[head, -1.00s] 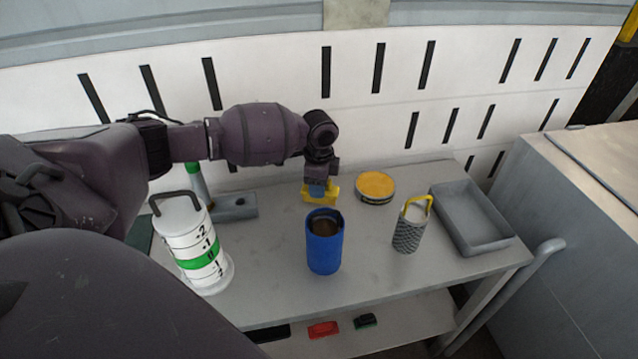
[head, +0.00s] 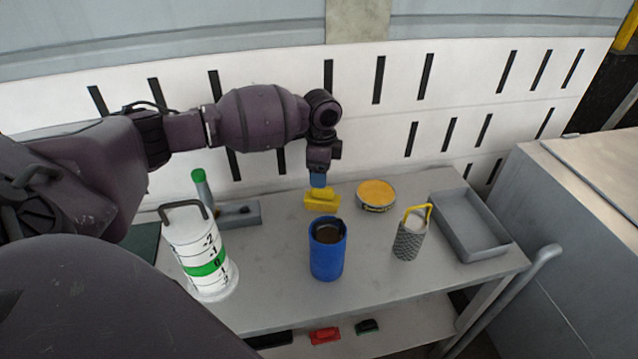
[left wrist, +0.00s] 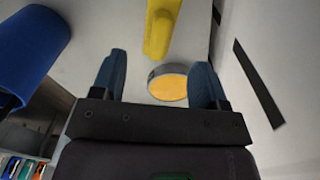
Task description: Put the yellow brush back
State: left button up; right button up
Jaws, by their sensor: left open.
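The yellow brush (head: 322,200) lies on the grey table behind the blue cup. In the left wrist view the brush (left wrist: 160,28) shows beyond the fingertips, apart from them. My left gripper (head: 318,181) is just above the brush in the head view, pointing down. Its two blue fingers (left wrist: 158,77) are spread open with nothing between them. My right gripper is not in view.
A blue cup (head: 327,258) stands in front of the brush, and a round yellow-topped tin (head: 376,195) to its right. A mesh holder (head: 408,243), grey tray (head: 470,225) and white striped canister (head: 199,257) stand farther out. Red (head: 325,335) and green (head: 367,326) items lie on the lower shelf.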

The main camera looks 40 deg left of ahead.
pick_arm(q)
notch_tip(320, 180, up, 4)
jog(key=shift+r+p, duration=0.3)
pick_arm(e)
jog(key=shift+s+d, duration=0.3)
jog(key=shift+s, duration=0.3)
